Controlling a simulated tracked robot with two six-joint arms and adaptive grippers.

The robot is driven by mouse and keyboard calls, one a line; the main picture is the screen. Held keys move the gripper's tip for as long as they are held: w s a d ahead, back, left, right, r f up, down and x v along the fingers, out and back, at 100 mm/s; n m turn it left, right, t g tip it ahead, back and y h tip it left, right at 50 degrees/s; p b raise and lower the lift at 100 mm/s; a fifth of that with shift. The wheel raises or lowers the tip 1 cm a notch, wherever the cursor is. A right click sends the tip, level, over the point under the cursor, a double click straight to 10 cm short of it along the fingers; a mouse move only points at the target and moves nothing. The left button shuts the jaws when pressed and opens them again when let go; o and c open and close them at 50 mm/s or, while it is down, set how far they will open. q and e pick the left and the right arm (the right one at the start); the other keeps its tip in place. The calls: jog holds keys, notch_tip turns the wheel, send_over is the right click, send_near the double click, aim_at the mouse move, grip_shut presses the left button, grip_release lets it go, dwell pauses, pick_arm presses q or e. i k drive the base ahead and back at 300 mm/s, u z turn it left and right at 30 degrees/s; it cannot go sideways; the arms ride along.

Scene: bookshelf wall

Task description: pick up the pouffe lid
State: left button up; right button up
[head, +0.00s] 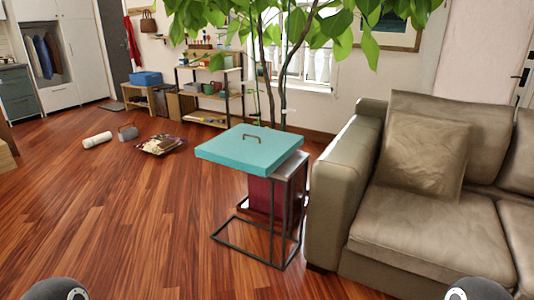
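The pouffe lid appears to be the teal square slab (235,149) with a small metal handle (252,137) on its top. It lies flat on a C-shaped side table (299,170) with a dark metal frame, left of the sofa arm, and overhangs the table top. A dark red box-like body (262,196) stands under the table, partly hidden by the frame; I cannot tell for sure that it is the pouffe. Neither of my grippers is in view; only rounded parts of mine show at the bottom corners.
A brown leather sofa (339,186) stands close on the right. A leafy plant (272,60) rises behind the table. A white cylinder (97,140), a grey mug-like object (128,132) and a patterned tray (160,145) lie on the floor. The wooden floor at front left is clear.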

aim_at(258, 151)
jog(key=u, duration=0.15)
jog(key=i, duration=0.85)
jog(key=z, duration=0.2)
jog(key=k, duration=0.9)
jog(key=u, duration=0.35)
jog(key=i, duration=1)
jog(key=z, duration=1.6)
